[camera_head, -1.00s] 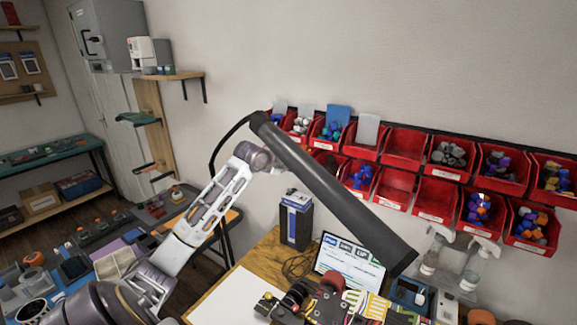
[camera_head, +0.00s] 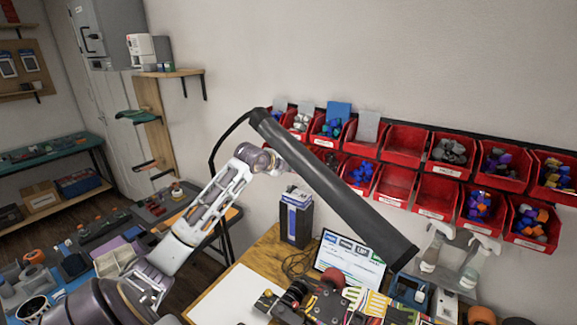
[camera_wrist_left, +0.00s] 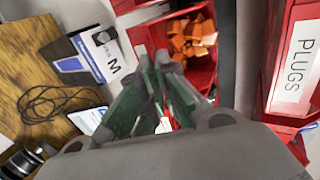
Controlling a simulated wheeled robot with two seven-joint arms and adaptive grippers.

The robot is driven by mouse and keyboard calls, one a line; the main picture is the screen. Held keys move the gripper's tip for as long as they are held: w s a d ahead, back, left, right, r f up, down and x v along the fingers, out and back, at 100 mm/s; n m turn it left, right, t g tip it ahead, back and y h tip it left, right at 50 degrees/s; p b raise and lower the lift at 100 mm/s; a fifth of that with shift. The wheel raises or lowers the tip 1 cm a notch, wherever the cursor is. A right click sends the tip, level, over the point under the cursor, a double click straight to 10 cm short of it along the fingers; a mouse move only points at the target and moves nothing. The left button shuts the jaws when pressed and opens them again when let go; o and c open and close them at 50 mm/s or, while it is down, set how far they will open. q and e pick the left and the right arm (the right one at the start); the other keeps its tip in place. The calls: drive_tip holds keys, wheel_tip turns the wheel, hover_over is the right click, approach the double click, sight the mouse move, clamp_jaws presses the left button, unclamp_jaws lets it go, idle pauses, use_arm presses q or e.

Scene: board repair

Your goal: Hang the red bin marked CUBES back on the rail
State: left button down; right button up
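In the left wrist view, a red bin (camera_wrist_left: 203,72) holding orange pieces lies just beyond my left gripper (camera_wrist_left: 155,72). The green-padded fingers are close together at its front wall, one on each side of the lip, and appear shut on it. Its label is mostly covered by the fingers, so I cannot read CUBES. A dark bar (camera_wrist_left: 246,50), likely the rail, runs beside the bin; I cannot tell whether they touch. In the head view my left arm reaches up to the left end of the bin rows, where a dark lamp bar hides the gripper. My right gripper is not in view.
A red bin marked PLUGS (camera_wrist_left: 292,60) is close beside the held bin. The dark lamp bar (camera_head: 335,190) crosses in front of the racks. Two rows of red bins line the wall, including an empty one (camera_head: 405,145). A dark box (camera_head: 296,220) and laptop (camera_head: 350,258) stand below.

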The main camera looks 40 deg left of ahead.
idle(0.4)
use_arm(q)
drive_tip(key=c, duration=1.6)
unclamp_jaws()
drive_tip(key=shift+o, duration=0.2)
drive_tip(key=shift+s, duration=0.1)
drive_tip(key=v, duration=1.1)
drive_tip(key=shift+s+r, duration=0.3)
drive_tip(key=shift+d, duration=0.15)
